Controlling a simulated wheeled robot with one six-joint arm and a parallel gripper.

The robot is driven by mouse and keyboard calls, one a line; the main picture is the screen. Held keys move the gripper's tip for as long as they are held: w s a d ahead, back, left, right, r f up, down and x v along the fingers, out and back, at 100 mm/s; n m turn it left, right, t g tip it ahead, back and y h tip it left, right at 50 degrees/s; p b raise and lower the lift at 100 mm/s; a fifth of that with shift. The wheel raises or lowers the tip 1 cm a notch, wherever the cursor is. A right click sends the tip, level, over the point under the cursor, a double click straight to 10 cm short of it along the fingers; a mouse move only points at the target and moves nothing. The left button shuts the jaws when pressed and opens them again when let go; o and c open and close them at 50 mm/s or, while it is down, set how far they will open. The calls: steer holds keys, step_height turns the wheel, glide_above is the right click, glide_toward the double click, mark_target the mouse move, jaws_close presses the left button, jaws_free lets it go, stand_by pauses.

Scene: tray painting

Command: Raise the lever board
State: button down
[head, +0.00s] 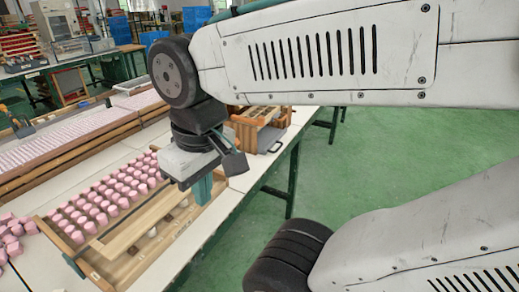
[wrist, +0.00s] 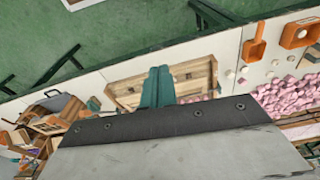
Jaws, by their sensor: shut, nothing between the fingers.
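A wooden board (head: 135,228), which looks like the lever board, lies low along the front of a wooden frame on the white table. A thin dark bar runs beside it toward a small teal part at the near left. In the wrist view the wooden frame (wrist: 122,90) shows behind my fingers, which hide its middle. My gripper (head: 203,190) points down over the far right end of the frame. Its teal fingers are together and empty, also in the wrist view (wrist: 158,86). I cannot tell whether they touch the wood.
Rows of pink pieces (head: 105,203) stand behind the board, with a loose pink heap (head: 12,232) at the left. A wooden crate (head: 262,128) stands beyond my gripper. Orange containers (wrist: 254,42) lie on the table. The green floor (head: 420,150) at the right is clear.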

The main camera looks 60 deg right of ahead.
steer(key=w+d+f+m+t+y, duration=0.4)
steer(key=w+d+f+m+y, duration=0.75)
steer(key=m, duration=0.55)
steer(key=s+d+f+m+t+h, duration=0.1)
steer(key=d+f+m+t+h, duration=0.2)
steer(key=d, duration=0.5)
steer(key=s+d+f+m+t+h, duration=0.2)
steer(key=d+f+m+t, duration=0.3)
steer(key=d+m, duration=0.3)
steer(key=s+d+f+m+t+h, duration=0.2)
steer(key=d+f+m+t+h, duration=0.2)
steer(key=d, duration=0.5)
steer(key=m+t+h, duration=0.1)
steer(key=m+t, duration=0.1)
steer(key=m, duration=0.1)
steer(key=shift+s+t, duration=0.25)
steer(key=shift+t, duration=0.05)
steer(key=shift+w+f, duration=0.1)
